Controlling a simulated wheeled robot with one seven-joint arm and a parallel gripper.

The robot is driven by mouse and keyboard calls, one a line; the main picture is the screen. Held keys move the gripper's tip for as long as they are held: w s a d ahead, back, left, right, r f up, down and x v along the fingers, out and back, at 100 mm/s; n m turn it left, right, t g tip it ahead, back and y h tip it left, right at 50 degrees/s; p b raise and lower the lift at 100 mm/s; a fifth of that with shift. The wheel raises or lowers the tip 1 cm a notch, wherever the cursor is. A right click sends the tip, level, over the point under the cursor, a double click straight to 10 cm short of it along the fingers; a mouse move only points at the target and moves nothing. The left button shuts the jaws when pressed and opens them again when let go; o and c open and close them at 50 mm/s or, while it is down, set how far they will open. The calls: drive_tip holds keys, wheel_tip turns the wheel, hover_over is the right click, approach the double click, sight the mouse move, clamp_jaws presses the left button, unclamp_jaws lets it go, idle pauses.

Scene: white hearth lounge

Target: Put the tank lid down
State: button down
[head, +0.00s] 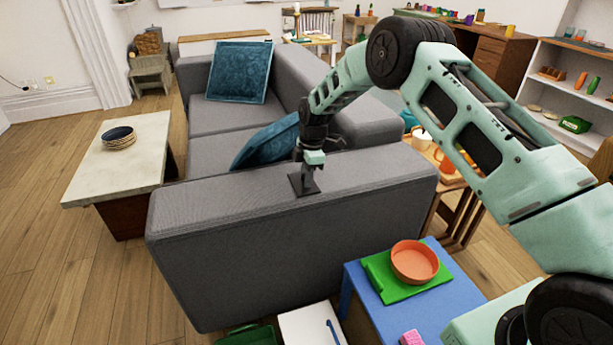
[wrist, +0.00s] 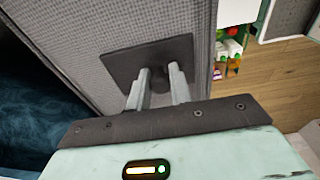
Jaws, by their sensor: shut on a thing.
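The tank lid (head: 299,187) is a thin, dark grey square plate with a knob on top. It is over the near arm of the grey sofa, and I cannot tell whether it touches the fabric. My gripper (head: 308,172) points down and is shut on the knob. In the wrist view the lid (wrist: 124,62) lies beyond the two fingers of my gripper (wrist: 160,75), which close around the knob. The fingers hide part of the knob.
The sofa (head: 270,245) has teal cushions (head: 238,72). A pale-topped low table (head: 85,172) with stacked plates stands left. A blue table (head: 440,305) at the front right holds a green board and an orange bowl (head: 415,262). Wooden floor is clear at left.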

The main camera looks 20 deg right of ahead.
drive_tip(key=shift+f, duration=0.2)
drive_tip(key=c, duration=1.3)
unclamp_jaws()
drive_tip(key=shift+o, duration=0.2)
drive_tip(key=shift+r, duration=0.1)
